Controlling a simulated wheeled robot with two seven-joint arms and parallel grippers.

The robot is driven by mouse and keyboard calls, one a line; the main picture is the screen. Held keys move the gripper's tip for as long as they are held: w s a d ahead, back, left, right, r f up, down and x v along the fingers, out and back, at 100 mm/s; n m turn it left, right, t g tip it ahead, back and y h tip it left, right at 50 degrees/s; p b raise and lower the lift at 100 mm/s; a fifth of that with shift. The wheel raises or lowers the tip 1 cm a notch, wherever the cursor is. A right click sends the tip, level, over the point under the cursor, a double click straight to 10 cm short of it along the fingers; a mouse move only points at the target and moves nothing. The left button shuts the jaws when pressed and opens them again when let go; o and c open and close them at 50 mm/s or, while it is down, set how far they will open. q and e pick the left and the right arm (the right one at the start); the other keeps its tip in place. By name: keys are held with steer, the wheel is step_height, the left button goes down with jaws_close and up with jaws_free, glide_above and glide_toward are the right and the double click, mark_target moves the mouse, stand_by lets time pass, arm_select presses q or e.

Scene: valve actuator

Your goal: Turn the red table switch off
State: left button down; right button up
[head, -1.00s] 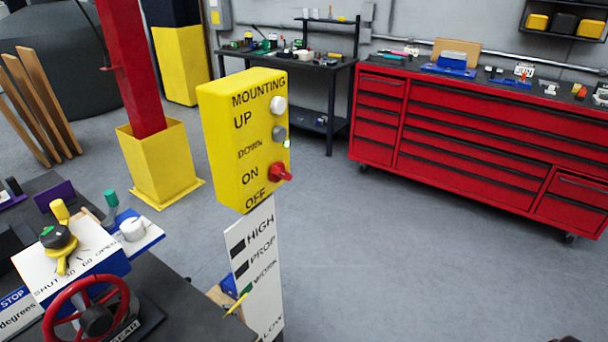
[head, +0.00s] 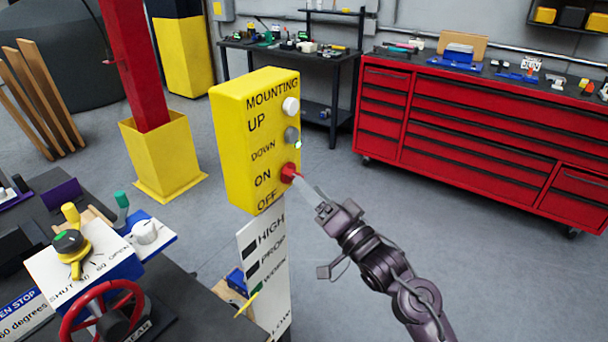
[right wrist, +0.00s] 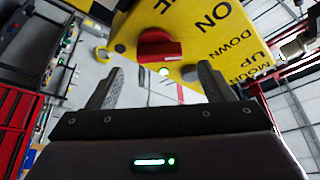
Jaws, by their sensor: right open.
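The red switch (head: 289,173) is a knob on the front of the yellow control box (head: 235,150), beside the ON and OFF labels. In the right wrist view the red switch (right wrist: 160,47) has a white mark at one end of its handle. My right gripper (head: 308,186) is close to the switch in the head view. In the right wrist view my right gripper (right wrist: 160,80) is open, with its two fingers apart and nothing between them. The switch lies just beyond the fingertips; I cannot tell if they touch it. My left gripper is not in view.
A white button (head: 291,106) and a grey button (head: 292,134) sit above the switch. A white label plate (head: 265,265) is below the box. A table with a red handwheel (head: 103,315) is at lower left. A red tool cabinet (head: 470,140) stands behind; floor between is clear.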

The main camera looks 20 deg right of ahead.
mark_target(292, 174)
steer(key=p+x, duration=0.1)
steer(key=x, duration=0.3)
steer(key=shift+w, duration=0.1)
steer(key=c, duration=1)
steer(key=shift+w+d+f+n+g+y+b, duration=0.15)
steer(key=shift+n+g+y+b, duration=1.2)
steer(key=shift+n+b, duration=2)
steer(key=shift+s+a+f+n+g+y+b, duration=0.1)
steer(key=shift+n+g+y+b, duration=1.2)
steer(key=shift+n, duration=3.6)
steer(key=shift+w+d+f+n+g+y+b, duration=0.15)
steer(key=shift+n+g+y+b, duration=0.6)
steer(key=shift+n+y+b, duration=1.95)
steer(key=n+h, duration=0.1)
steer(key=n, duration=0.2)
steer(key=shift+h+b, duration=0.25)
steer(key=shift+b, duration=0.1)
